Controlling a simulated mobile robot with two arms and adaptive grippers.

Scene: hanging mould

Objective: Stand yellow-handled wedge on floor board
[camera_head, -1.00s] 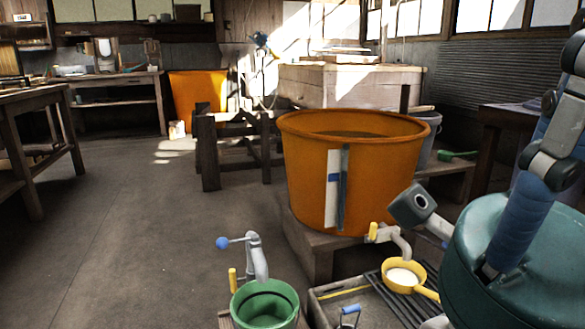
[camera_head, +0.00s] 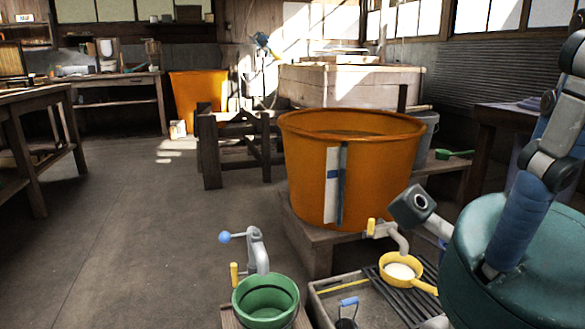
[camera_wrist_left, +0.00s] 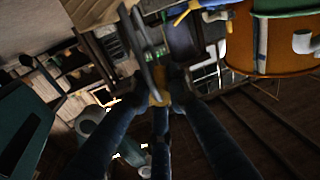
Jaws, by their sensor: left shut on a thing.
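In the left wrist view my left gripper (camera_wrist_left: 160,98) is shut on a yellow handle. I take this to be the yellow-handled wedge (camera_wrist_left: 158,99); a grey curved piece rises past it, and the dim picture hides most of its shape. My left gripper does not show in the head view. A jointed blue and grey arm of mine fills the right of the head view, but its gripper is not visible there. A wooden board (camera_head: 229,319) shows at the floor beside the green bucket (camera_head: 265,299); I cannot tell whether it is the floor board.
A large orange tub (camera_head: 350,165) stands on a wooden platform. In front are a yellow ladle (camera_head: 402,268), a blue-handled tool (camera_head: 348,303) and a grey tray (camera_head: 325,302). A blue-knobbed grey spout (camera_head: 257,250) stands behind the bucket. Open floor (camera_head: 120,240) lies left.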

